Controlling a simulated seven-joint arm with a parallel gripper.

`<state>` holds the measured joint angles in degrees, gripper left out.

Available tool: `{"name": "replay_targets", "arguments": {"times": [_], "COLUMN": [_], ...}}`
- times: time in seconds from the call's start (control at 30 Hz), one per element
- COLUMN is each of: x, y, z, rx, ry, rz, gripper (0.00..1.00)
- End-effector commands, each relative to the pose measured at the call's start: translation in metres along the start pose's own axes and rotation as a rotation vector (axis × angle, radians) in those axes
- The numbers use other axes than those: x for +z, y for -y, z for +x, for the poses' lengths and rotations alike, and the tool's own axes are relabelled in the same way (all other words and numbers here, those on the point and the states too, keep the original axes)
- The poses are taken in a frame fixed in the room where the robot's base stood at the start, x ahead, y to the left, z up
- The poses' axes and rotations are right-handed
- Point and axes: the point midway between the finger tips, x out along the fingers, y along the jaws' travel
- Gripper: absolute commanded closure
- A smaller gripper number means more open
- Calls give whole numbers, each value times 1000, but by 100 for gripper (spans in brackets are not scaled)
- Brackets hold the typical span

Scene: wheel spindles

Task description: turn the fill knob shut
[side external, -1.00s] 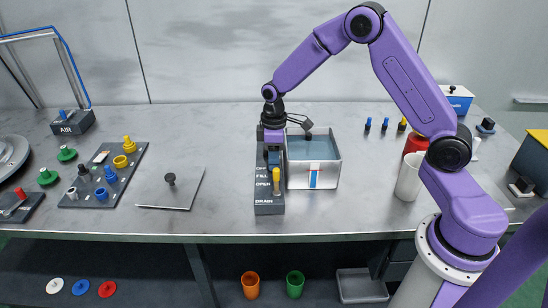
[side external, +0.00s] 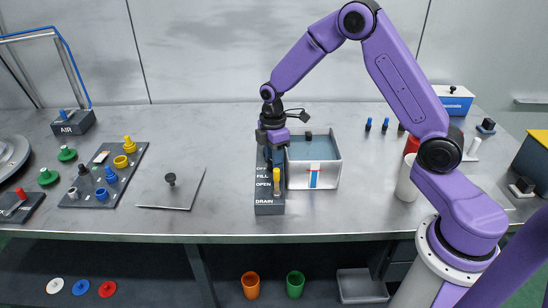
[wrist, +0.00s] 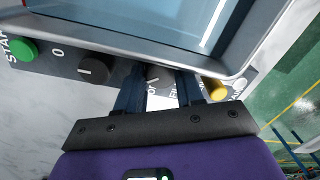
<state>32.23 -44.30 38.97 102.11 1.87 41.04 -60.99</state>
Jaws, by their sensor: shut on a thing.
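The fill knob (wrist: 153,74) is a dark knob on the grey control panel (side external: 264,207), next to the FILL lettering. My gripper (wrist: 161,80) is shut on it, one finger on each side in the wrist view. In the side view my gripper (side external: 268,160) points down over the panel's middle and hides the knob. The FILL and OPEN labels show just in front of it. How far the knob is turned cannot be read from these frames.
A yellow drain knob (side external: 276,176) stands close in front of my gripper on the same panel. Another dark knob (wrist: 95,69) and a green button (wrist: 22,49) sit along the panel. The open tank (side external: 328,177) stands directly right. A plate with a black handle (side external: 171,180) lies left.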

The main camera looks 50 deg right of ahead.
Motion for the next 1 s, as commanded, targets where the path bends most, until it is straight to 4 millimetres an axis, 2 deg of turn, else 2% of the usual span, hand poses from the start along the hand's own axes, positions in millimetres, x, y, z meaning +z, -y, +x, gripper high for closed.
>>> {"name": "replay_targets", "arguments": {"times": [0.3,0.33,0.4,0.77,1.0], "x": [0,0,0,1,1], "y": [0,0,0,1,1], "z": [0,0,0,0,0], "rx": [-1,-1,-1,-3,-2], "ry": [0,0,0,1,-7], "rz": [-1,-1,-1,18,177], "gripper": [94,54,38,38,38]}}
